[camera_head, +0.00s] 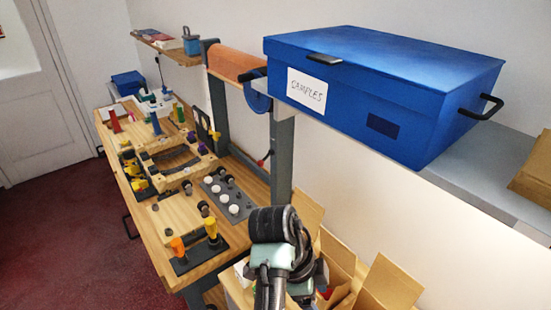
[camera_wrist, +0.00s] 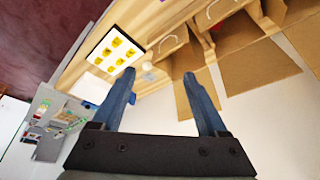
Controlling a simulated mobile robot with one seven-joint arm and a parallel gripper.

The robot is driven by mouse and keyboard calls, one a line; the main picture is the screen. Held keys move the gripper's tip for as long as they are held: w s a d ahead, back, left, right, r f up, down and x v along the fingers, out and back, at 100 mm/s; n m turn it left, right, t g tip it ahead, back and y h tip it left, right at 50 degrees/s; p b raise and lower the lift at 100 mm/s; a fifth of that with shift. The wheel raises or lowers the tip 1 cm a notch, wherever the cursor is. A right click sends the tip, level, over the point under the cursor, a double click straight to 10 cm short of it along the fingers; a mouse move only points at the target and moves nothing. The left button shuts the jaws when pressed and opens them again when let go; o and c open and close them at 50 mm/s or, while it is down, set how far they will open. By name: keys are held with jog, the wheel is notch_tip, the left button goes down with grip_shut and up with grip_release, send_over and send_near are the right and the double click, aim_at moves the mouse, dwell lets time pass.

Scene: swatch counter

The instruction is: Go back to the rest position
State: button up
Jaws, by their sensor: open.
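My gripper (camera_wrist: 159,75) shows in the wrist view with its two blue fingers spread apart and nothing between them. In the head view my arm rises at the bottom centre, in front of open cardboard boxes; the gripper's fingers cannot be made out there.
A blue box labelled SAMPLES (camera_head: 400,90) sits on a grey shelf at the upper right. A wooden workbench (camera_head: 160,232) with coloured tools and fixtures stands left of my arm. Open cardboard boxes (camera_head: 390,285) are close on the right. A white card with yellow pieces (camera_wrist: 103,60) lies on the counter. The dark red floor (camera_head: 60,240) at left is clear.

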jog(key=w+a+r+n+t+y, duration=0.1)
jog(key=w+a+r+n+t, duration=0.1)
jog(key=w+r+n+t, duration=0.4)
jog(key=w+a+r+n+t+y, duration=0.1)
jog(key=w+r+n+t, duration=0.35)
jog(key=r, duration=0.45)
jog(key=s+a+r+n+t+y, duration=0.1)
jog(key=a+r+n+t, duration=0.25)
jog(key=r, duration=0.45)
jog(key=s+a+r+n+t+y, duration=0.1)
jog(key=s+a+r+n+t, duration=0.15)
jog(key=r+n, duration=0.35)
jog(key=s+r+t+b, duration=0.5)
jog(key=s+r, duration=0.1)
jog(key=r, duration=0.2)
jog(key=s+r+t+b, duration=0.4)
jog(key=s+r+t, duration=0.2)
jog(key=r, duration=0.3)
jog(key=shift+s+d+r+b, duration=0.25)
jog(key=shift+d+r+b, duration=0.05)
jog(key=shift+d+b, duration=0.1)
